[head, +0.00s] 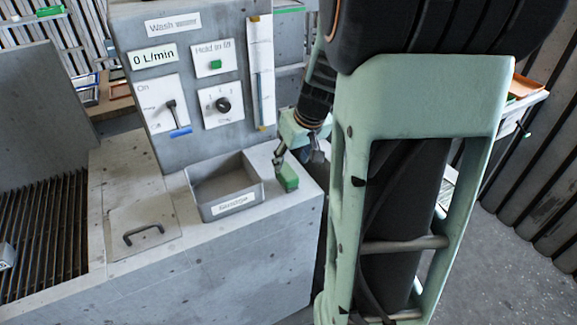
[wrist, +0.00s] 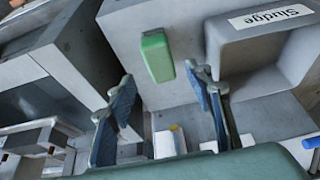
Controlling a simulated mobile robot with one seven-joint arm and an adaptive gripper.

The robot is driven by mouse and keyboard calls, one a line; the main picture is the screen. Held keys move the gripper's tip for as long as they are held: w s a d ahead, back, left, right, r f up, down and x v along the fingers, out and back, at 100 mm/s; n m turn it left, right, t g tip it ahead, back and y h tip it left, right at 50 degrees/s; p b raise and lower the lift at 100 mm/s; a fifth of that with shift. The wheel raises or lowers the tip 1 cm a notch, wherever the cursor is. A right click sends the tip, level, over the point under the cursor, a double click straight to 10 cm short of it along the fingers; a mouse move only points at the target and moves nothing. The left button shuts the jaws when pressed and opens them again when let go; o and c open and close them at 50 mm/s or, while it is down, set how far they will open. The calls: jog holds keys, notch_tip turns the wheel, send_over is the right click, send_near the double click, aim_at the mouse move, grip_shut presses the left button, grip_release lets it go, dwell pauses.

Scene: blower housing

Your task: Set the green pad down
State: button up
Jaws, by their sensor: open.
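The green pad (head: 287,178) lies on the grey counter top (head: 300,203), just right of the grey tray labelled Sludge (head: 215,208). In the wrist view the pad (wrist: 157,55) shows ahead of my fingertips, near the middle, with the Sludge tray (wrist: 262,48) to its right. My gripper (head: 287,163) is low over the pad; in the wrist view my gripper (wrist: 162,80) has its two blue-padded fingers spread wide apart, with nothing between them. Neither finger appears to touch the pad. In the head view, my arm hides part of the gripper.
A grey panel with a flow readout (head: 153,56), a lever (head: 172,112), a knob (head: 223,104) and a green button (head: 215,64) stands behind the tray. A handled lid (head: 145,235) and a dark grate (head: 45,225) are to the left. The counter ends close to the pad.

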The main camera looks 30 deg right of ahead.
jog(key=shift+v, duration=1.9)
